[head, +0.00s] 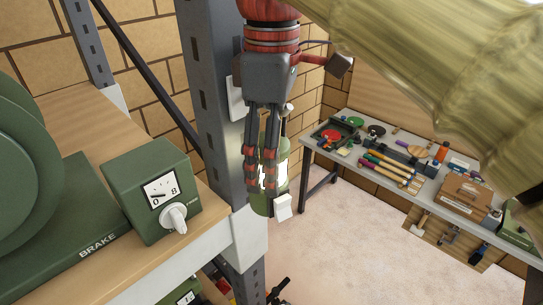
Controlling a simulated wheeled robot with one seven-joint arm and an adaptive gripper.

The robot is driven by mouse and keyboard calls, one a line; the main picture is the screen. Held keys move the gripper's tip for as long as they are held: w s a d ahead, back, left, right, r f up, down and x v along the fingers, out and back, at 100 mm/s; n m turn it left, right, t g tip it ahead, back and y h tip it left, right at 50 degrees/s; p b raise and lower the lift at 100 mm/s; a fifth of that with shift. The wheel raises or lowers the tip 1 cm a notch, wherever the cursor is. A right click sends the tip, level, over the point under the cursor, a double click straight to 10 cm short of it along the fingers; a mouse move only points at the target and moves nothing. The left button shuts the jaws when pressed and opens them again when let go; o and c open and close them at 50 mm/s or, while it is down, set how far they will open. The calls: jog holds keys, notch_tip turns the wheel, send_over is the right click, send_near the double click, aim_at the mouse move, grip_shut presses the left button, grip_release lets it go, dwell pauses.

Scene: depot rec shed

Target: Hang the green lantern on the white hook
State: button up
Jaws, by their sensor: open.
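My gripper (260,182) hangs fingers-down in the upper middle of the head view, beside the grey metal post. Its fingers are open, with red bands. A green lantern (282,168) with a pale middle shows directly behind the fingers, which hide part of it. I cannot tell whether the fingers touch it or what holds it up. A white piece (283,206) shows at the lantern's lower right, and another white piece (236,100) shows on the post behind my gripper. I cannot tell whether either is the white hook.
The grey post (214,110) stands close at left, with a wooden shelf (75,100) bearing a green dial box (150,190) and a large green machine (60,225). A workbench (345,165) with tools stands at right. The floor (340,240) between is clear.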

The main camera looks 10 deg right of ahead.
jog(key=shift+r, duration=3.65)
